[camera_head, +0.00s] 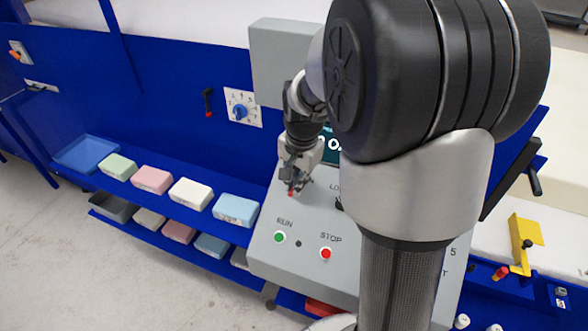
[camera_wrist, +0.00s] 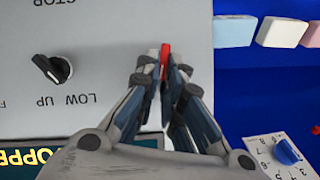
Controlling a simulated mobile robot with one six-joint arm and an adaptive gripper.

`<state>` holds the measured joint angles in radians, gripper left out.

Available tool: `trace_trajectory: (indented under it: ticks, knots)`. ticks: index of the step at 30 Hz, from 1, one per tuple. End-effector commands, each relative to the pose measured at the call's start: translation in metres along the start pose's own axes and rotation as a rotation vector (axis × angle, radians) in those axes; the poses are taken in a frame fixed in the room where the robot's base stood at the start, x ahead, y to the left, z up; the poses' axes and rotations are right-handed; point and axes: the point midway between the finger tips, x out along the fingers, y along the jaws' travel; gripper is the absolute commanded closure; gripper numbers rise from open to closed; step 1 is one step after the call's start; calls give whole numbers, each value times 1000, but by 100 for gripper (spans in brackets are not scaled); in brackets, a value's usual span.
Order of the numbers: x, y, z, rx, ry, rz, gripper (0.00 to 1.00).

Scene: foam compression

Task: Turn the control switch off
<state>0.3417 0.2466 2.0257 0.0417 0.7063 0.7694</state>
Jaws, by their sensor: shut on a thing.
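The grey control panel (camera_head: 265,250) slopes in front of my arm. A small red switch handle (camera_wrist: 166,50) stands at the panel's edge, probably the control switch. My gripper (camera_wrist: 165,58) is shut on this red handle, with a fingertip on each side. In the head view my gripper (camera_head: 292,188) reaches down to the panel's upper left, and a bit of the red handle (camera_head: 291,193) shows at its tips. The fingers hide the handle's base and any label, so I cannot tell its position.
A green RUN button (camera_head: 279,237) and red STOP button (camera_head: 326,254) sit lower on the panel. A black selector knob (camera_wrist: 52,68) is beside my fingers. A blue dial (camera_head: 240,112) is on the blue wall. Coloured foam blocks (camera_head: 152,180) line the shelf at left.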

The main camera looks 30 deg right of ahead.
Motion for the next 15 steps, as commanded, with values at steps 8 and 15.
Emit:
trace_trajectory:
  ticks: [8, 15]
  knots:
    - [-2, -7, 1, -242, -1, 113, 100]
    - [0, -11, 3, -448, -1, 210, 100]
